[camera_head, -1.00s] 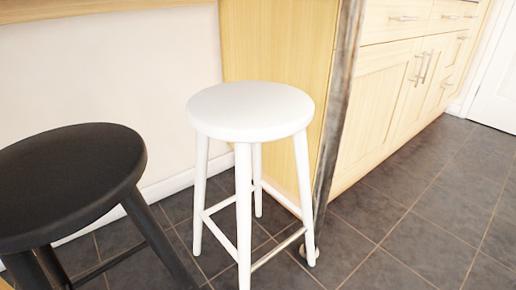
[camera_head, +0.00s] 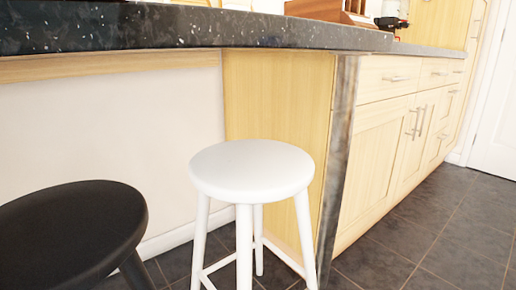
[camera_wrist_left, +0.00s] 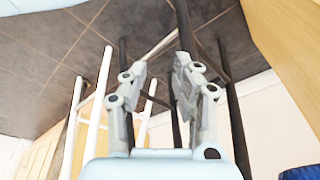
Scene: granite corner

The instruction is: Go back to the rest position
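My left gripper (camera_wrist_left: 157,80) shows in the left wrist view with its two grey fingers apart and nothing between them. Behind the fingers are stool legs and the dark tiled floor. Neither gripper shows in the head view. My right gripper is in no frame.
A white stool (camera_head: 252,170) stands in front of the wooden counter end panel (camera_head: 275,100). A black stool (camera_head: 70,235) is at the lower left. The dark granite counter (camera_head: 170,28) overhangs above them. Pale cabinets (camera_head: 385,140) run right, with open tiled floor (camera_head: 440,235) beside them.

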